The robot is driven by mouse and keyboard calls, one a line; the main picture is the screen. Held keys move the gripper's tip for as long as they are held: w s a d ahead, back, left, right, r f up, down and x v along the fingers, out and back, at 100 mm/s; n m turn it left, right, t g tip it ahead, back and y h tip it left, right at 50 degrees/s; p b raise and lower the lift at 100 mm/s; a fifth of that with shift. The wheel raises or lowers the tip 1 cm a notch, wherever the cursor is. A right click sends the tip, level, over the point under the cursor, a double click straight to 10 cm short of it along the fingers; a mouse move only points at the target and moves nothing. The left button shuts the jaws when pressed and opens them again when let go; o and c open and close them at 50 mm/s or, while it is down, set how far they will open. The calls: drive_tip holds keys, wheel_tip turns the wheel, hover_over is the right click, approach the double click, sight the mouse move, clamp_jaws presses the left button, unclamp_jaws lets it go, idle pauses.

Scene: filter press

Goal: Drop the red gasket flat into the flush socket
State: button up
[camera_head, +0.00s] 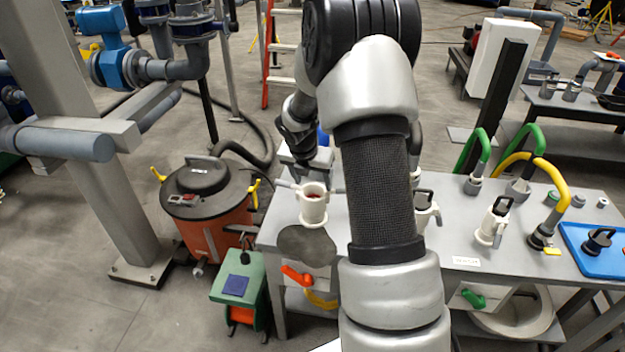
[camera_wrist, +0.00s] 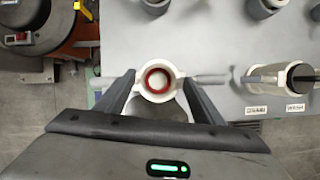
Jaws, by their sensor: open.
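The red gasket (camera_wrist: 158,79) shows as a round ring inside the mouth of a white cup-shaped socket (camera_wrist: 146,75) with a side arm on either side. It looks level, but I cannot tell if it is fully seated. In the head view, a bit of red gasket (camera_head: 313,196) shows inside the white socket (camera_head: 313,212) on the grey table. My gripper (camera_wrist: 158,82) is open, its two fingers apart on either side of the socket in the wrist view, with nothing between them but the view down onto it. In the head view my gripper (camera_head: 305,165) is above and behind the socket, partly dark and hard to make out.
The grey table (camera_head: 345,285) carries another white fitting (camera_head: 492,222), green hoses (camera_head: 475,150), a yellow hose (camera_head: 550,180) and a blue tray (camera_head: 590,245) to the right. An orange vacuum drum (camera_head: 210,215) stands left of the table. My arm hides the table's middle.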

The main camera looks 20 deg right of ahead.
drive_tip(key=s+a+r+m+p, duration=0.2)
drive_tip(key=s+r, duration=0.1)
drive_tip(key=r, duration=0.5)
drive_tip(key=s+a+r+m+p, duration=0.2)
drive_tip(key=s+a+r, duration=0.15)
drive_tip(key=r, duration=0.55)
drive_tip(key=s+a+r+m+p, duration=0.2)
drive_tip(key=s+r+p, duration=0.15)
drive_tip(key=r, duration=0.45)
drive_tip(key=s+a+r+m+t+y+p, duration=0.1)
drive_tip(key=s+a+r+m+p, duration=0.2)
drive_tip(key=s+r+m, duration=0.3)
drive_tip(key=s+a+r+m+t+y+p, duration=0.1)
drive_tip(key=s+a+r+m, duration=0.4)
drive_tip(key=s+m, duration=1)
drive_tip(key=shift+a+r+y+p, duration=0.4)
drive_tip(key=shift+r+y+p, duration=0.2)
drive_tip(key=shift+p, duration=0.45)
